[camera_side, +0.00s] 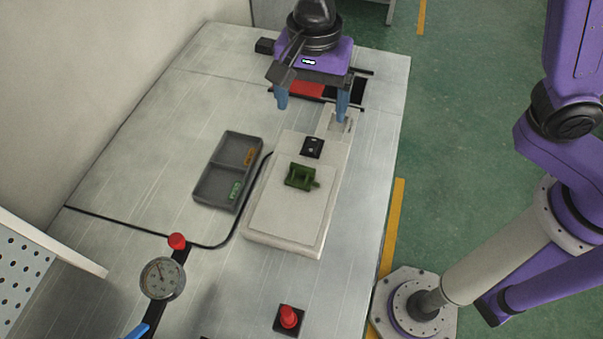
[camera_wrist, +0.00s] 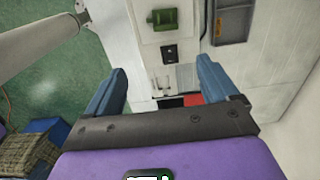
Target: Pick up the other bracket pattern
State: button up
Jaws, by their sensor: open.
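One green bracket pattern (camera_side: 300,177) lies on the pale plate (camera_side: 270,227) in the side view. It also shows near the top of the wrist view (camera_wrist: 163,20). I see no second bracket pattern. My gripper (camera_side: 312,104) is open and empty, with its blue fingers pointing down beyond the far end of the plate. It is apart from the green pattern, up the picture from it. In the wrist view, the gap between my fingers (camera_wrist: 160,76) is empty, and the green pattern lies beyond the fingertips.
A small black block (camera_side: 312,147) sits on the plate between the pattern and my gripper. A grey two-compartment tray (camera_side: 203,187), with orange and green labels, stands left of the plate. A dial gauge (camera_side: 162,279) and a red button (camera_side: 289,316) are near the front.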

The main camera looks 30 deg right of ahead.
send_over(302, 168)
jog(key=shift+m, duration=0.4)
jog(key=f, duration=1.1)
jog(key=shift+s+d+f, duration=0.15)
jog(key=shift+d+f, duration=0.05)
jog(key=shift+f, duration=0.1)
jog(key=shift+a+f, duration=0.15)
jog(key=shift+f, duration=2.85)
jog(key=c, duration=1.1)
jog(key=shift+c, duration=0.2)
jog(key=shift+r, duration=0.15)
